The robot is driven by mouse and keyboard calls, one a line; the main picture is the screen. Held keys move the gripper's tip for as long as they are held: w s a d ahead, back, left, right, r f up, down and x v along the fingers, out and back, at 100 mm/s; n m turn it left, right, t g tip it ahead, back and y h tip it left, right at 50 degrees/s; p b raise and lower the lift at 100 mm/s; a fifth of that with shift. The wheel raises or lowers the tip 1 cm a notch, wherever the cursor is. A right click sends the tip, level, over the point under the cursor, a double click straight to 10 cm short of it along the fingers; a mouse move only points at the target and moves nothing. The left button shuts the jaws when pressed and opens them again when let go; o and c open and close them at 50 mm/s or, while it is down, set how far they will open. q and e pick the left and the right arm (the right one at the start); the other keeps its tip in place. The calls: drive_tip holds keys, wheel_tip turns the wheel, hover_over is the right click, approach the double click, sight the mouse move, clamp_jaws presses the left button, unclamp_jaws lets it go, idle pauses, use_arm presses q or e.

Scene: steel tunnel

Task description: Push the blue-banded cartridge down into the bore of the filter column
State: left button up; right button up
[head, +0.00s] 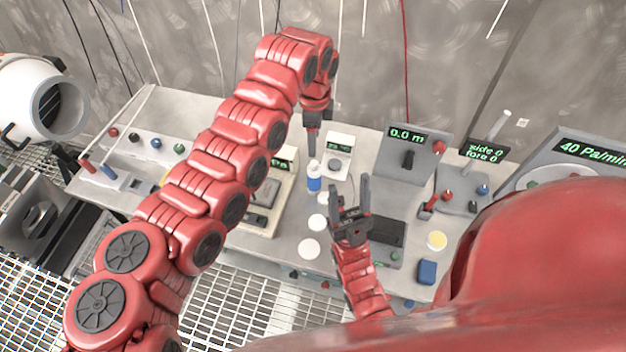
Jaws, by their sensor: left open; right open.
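The blue-banded cartridge (314,184) is a small white cylinder with a blue band, upright on the bench near the middle. My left gripper (312,150) points down just above the cartridge's top; whether it touches the cartridge I cannot tell. Its fingers overlap in this view. My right gripper (350,192) is open and empty, its fingers pointing up, to the right of the cartridge and nearer to me. I cannot make out the filter column or its bore; what lies under the cartridge is not clear.
Pale round discs (309,249) lie on the bench in front of the cartridge. A white box with a small display (339,146) stands behind it. A grey console (408,150) reading 0.0 m and a blue block (427,272) are at right. My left arm hides part of the bench.

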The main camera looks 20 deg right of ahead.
sight(314, 163)
use_arm(q)
wheel_tip(314, 163, down, 9)
drive_tip(key=shift+f, duration=0.15)
clamp_jaws()
idle(0.5)
idle(1.1)
